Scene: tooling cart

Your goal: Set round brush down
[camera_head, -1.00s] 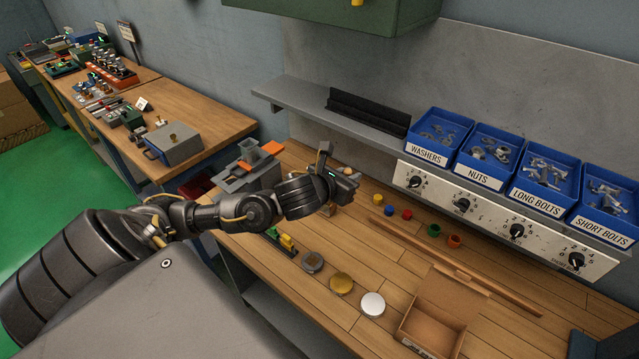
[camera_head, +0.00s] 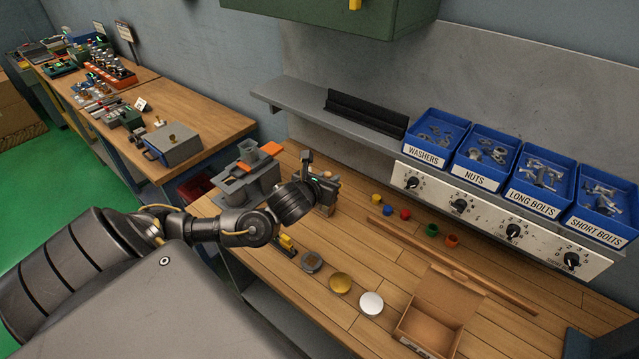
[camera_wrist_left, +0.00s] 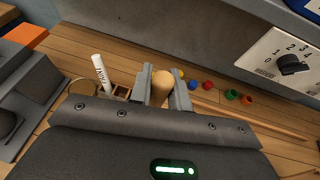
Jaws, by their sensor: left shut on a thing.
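My left gripper (camera_head: 325,198) is low over the far left part of the wooden bench (camera_head: 350,250), right of a grey fixture. In the left wrist view it is shut on the round brush (camera_wrist_left: 161,84), whose rounded wooden end shows between the two fingers. The brush's other end is hidden by the gripper body, and I cannot tell whether it touches the bench. My right gripper is in neither view.
The grey fixture (camera_head: 247,183) stands close left of my gripper. A white labelled tube (camera_wrist_left: 101,74) and a small brown holder (camera_wrist_left: 122,91) are near the fingers. Several small coloured cups (camera_head: 405,215) lie to the right. An open cardboard box (camera_head: 432,328) stands nearer the front.

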